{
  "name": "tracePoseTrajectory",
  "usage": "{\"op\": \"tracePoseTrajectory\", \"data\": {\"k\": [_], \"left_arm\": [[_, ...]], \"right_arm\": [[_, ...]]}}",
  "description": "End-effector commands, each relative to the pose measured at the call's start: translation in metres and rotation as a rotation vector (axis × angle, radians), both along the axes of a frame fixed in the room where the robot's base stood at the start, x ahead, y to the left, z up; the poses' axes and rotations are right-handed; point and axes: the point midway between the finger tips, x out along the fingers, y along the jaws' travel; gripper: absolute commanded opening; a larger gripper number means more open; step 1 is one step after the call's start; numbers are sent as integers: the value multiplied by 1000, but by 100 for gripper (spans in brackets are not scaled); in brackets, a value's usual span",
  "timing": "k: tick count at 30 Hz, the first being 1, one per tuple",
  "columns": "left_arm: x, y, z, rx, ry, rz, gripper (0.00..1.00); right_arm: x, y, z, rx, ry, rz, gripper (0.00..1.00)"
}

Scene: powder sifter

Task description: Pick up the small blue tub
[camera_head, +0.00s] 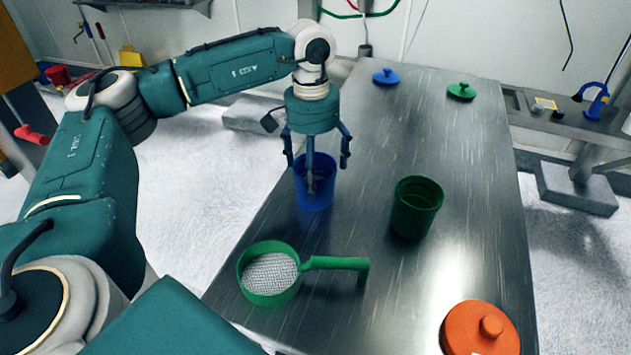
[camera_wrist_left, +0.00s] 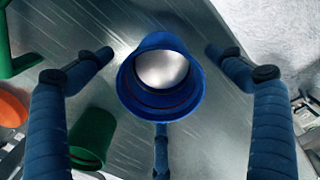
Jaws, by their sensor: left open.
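The small blue tub (camera_head: 314,196) stands upright on the metal table near its left edge. In the left wrist view the blue tub (camera_wrist_left: 160,77) shows from above, its open mouth facing the camera and its inside bright. My left gripper (camera_head: 316,168) hangs over the tub with its fingers pointing down. In the left wrist view the fingers of my left gripper (camera_wrist_left: 162,105) are spread around the tub, with visible gaps between them and its wall. The gripper is open and holds nothing. My right gripper does not show.
A green tub (camera_head: 416,208) stands to the right of the blue one. A green sifter (camera_head: 270,276) lies in front, its handle pointing right. An orange lid (camera_head: 480,328) is front right. Blue (camera_head: 386,76) and green (camera_head: 461,91) lids lie at the far end of the table (camera_head: 465,200).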

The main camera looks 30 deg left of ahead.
Motion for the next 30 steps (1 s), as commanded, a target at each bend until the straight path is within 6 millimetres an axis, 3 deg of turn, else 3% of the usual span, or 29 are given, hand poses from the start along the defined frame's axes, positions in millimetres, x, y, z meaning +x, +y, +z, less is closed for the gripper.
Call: {"op": "tracePoseTrajectory", "data": {"k": [4,11,19,30], "left_arm": [[-1,0,-12,0,1,1,94],[0,0,-14,0,-1,1,92],[0,0,-13,0,0,0,38],[0,-1,-11,0,-1,0,37]], "right_arm": [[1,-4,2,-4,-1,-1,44],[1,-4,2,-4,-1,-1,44],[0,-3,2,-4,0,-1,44],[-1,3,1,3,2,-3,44]]}}
